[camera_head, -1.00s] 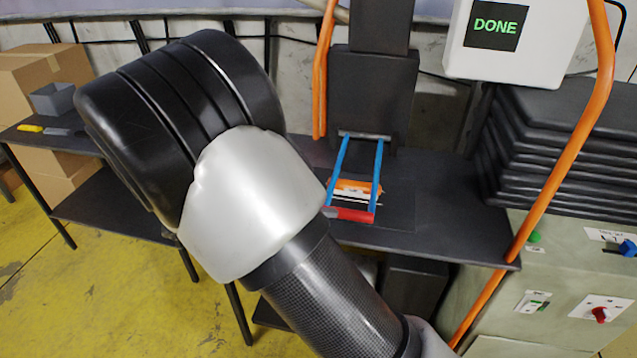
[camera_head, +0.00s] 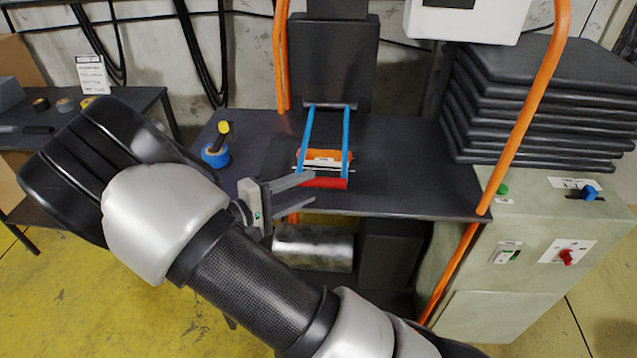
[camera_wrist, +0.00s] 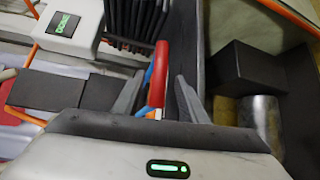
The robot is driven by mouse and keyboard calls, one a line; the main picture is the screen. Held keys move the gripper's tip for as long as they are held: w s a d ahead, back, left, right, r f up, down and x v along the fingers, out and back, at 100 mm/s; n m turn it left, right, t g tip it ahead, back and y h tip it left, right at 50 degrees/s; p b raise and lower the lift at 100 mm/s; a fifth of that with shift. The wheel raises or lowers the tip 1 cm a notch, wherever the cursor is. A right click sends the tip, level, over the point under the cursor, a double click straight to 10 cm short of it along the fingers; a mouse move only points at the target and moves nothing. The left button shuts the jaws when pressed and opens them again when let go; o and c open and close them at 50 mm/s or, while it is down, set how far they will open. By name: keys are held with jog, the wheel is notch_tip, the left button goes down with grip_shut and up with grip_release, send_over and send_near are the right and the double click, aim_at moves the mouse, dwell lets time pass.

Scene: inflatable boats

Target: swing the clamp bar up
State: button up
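The clamp bar is a frame of two blue arms with a red handle (camera_head: 325,183) across its front end. It lies low over the front of the black table, hinged at its rear to a black upright block (camera_head: 335,62). An orange and white piece (camera_head: 318,157) lies between the blue arms. My gripper (camera_head: 314,187) is open at the left end of the red handle. In the wrist view the red handle (camera_wrist: 158,72) stands between my two spread fingers (camera_wrist: 160,78), with gaps visible on both sides.
Blue tape (camera_head: 215,156) and a yellow-ended tool stand on the table to the left. A stack of black slabs (camera_head: 540,100) sits on a pale control cabinet (camera_head: 545,270) at right. A metal roller (camera_head: 313,247) lies below the table.

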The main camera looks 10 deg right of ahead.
aim_at(313, 185)
jog(key=x, duration=0.5)
grip_shut()
